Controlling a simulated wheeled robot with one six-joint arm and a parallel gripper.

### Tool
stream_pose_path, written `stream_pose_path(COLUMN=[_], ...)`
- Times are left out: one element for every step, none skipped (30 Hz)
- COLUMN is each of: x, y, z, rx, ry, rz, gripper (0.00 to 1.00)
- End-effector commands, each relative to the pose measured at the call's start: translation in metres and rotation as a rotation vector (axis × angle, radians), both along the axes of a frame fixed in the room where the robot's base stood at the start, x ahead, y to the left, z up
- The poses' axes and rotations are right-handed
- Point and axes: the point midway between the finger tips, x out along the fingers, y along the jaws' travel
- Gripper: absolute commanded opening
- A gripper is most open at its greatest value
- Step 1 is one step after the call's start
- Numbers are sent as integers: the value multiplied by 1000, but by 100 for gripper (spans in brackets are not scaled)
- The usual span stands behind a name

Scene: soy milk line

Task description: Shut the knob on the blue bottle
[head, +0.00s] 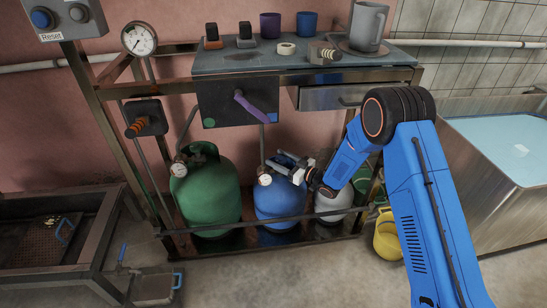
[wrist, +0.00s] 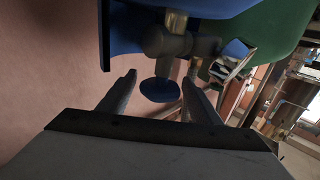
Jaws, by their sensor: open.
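The blue bottle (head: 279,203) stands on the low shelf of the rack, between the green bottle and a pale grey one. In the wrist view its blue body (wrist: 205,6) fills the top edge, with a dark valve (wrist: 170,42) below it. A blue round knob (wrist: 160,91) sits on the valve's end. My gripper (head: 288,172) is at the valve in the head view, hiding part of it. In the wrist view my gripper (wrist: 160,80) is open, with one finger on each side of the knob. I cannot tell whether either finger touches it.
The green bottle (head: 206,194) stands close on the left, the grey bottle (head: 335,203) on the right. A rack rail (head: 245,225) crosses in front of the bottles. A gauge (head: 265,180) is beside the valve. The worktop (head: 240,62) and control box (head: 232,103) are above.

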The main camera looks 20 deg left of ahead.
Motion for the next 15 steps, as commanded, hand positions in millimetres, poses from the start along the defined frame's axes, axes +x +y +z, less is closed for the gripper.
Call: stream_pose_path(x=[1, 2, 3, 4, 4, 5, 6, 6, 6, 6, 6, 6, 6, 6, 6], y=[7, 10, 14, 17, 19, 21, 23, 24, 25, 26, 26, 27, 27, 27, 27], z=[-1, 0, 0, 0, 0, 0, 0, 0, 0, 0, 0, 0, 0, 0, 0], rx=[0, 0, 0, 0, 0, 0, 0, 0, 0, 0, 0, 0, 0, 0, 0], ry=[0, -1, -1, -1, -1, -1, -1, -1, -1, -1, -1, -1, -1, -1, -1], rz=[2, 2, 1, 1, 1, 1, 0, 0, 0, 0, 0, 0, 0, 0, 0], gripper=[58, 58, 58, 58, 58, 58, 58, 58, 58, 58, 58, 58, 58, 58, 58])
